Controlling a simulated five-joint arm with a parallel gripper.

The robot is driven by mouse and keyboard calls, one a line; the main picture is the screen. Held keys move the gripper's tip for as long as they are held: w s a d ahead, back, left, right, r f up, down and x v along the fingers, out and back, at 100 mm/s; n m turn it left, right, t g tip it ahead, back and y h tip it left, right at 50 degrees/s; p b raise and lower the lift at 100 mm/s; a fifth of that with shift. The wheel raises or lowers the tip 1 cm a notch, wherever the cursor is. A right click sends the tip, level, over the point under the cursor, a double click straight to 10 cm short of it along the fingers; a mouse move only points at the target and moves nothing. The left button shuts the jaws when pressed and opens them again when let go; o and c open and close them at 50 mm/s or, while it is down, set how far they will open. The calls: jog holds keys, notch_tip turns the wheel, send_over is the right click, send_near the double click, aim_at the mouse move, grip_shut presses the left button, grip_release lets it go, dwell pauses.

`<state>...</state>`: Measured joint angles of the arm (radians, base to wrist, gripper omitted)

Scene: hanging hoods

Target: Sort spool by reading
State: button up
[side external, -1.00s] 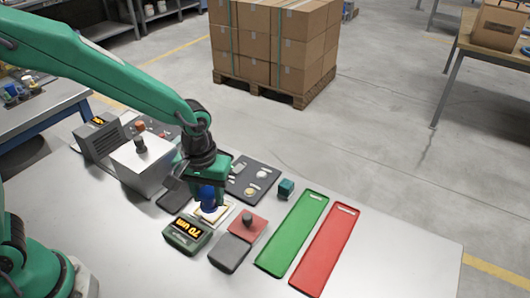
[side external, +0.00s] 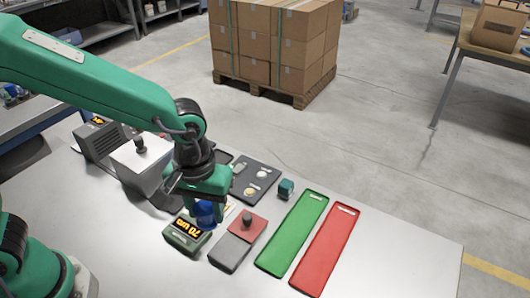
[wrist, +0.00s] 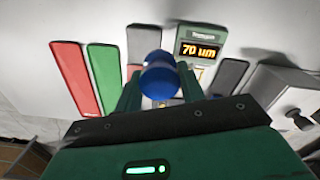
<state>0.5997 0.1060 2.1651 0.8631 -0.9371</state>
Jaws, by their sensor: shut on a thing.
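A blue spool (side external: 207,213) is held between the fingers of my gripper (side external: 208,203). In the wrist view the spool (wrist: 160,75) sits upright between the green fingers. A green-cased gauge (side external: 187,234) beside it reads 70 um; the reading also shows in the wrist view (wrist: 200,50). A green tray (side external: 293,232) and a red tray (side external: 324,248) lie side by side to the right, and their visible surfaces are bare. The spool is over or beside a pale pad by the gauge; I cannot tell whether it touches.
A red block with a dark knob (side external: 247,224) and a grey pad (side external: 230,252) lie between gripper and trays. A dark plate with round pieces (side external: 256,180) and a teal cube (side external: 286,188) are behind. A grey box (side external: 140,160) stands left. The table's front right is clear.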

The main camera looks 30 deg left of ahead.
dwell(0.3)
jog(key=w+d+f+m, duration=0.2)
jog(key=w+d+f, duration=0.1)
jog(key=w+d, duration=0.9)
jog(key=shift+w+d, duration=0.25)
jog(key=shift+w, duration=1.35)
jog(key=shift+f, duration=0.25)
jog(key=shift+f, duration=3.2)
jog(key=shift+f, duration=0.6)
jog(key=o, duration=1.1)
